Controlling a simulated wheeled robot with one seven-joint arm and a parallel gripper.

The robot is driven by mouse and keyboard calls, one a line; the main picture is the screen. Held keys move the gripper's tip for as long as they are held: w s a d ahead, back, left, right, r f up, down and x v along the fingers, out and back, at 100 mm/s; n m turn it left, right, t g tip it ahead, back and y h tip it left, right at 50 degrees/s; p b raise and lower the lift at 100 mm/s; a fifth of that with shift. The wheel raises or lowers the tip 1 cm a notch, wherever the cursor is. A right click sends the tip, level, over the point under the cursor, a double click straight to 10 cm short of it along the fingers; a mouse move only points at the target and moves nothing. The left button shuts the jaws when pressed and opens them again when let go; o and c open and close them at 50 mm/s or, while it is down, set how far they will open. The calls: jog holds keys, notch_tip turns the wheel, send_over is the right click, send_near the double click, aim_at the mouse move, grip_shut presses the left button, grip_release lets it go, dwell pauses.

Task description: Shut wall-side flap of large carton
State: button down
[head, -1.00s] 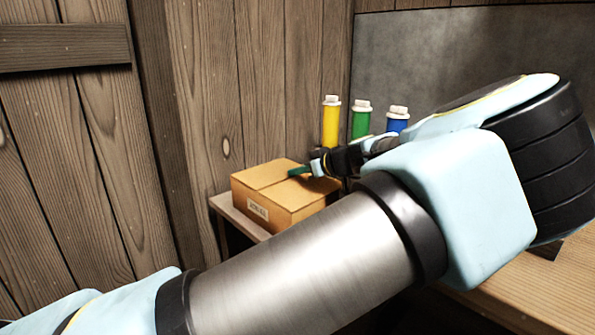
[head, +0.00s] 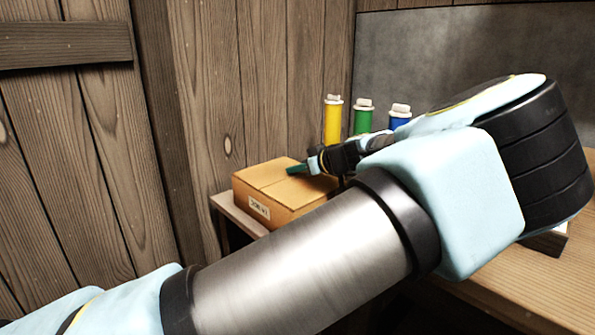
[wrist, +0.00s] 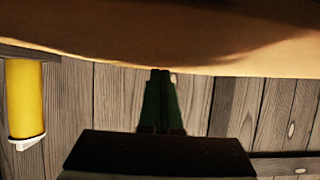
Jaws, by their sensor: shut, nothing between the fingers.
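The large carton (head: 258,203) is a brown cardboard box with a printed label, on a low wooden surface in the corner by the plank wall. Its top looks flat, with a seam between two flaps; the wall-side flap (head: 262,175) appears to lie down level. My gripper (head: 293,169) has green fingertips pressed together, at the top of the carton near the seam. In the wrist view the shut fingers (wrist: 160,78) reach to the edge of a tan cardboard surface (wrist: 170,30). Whether they touch it I cannot tell. My arm hides the carton's right side.
A yellow bottle (head: 333,122), a green bottle (head: 363,118) and a blue bottle (head: 399,115) stand behind the carton to the right. The plank wall (head: 200,110) rises close behind it. A wooden bench (head: 500,285) lies at the right.

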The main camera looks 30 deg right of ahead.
jog(key=v, duration=1.1)
jog(key=shift+p, duration=0.4)
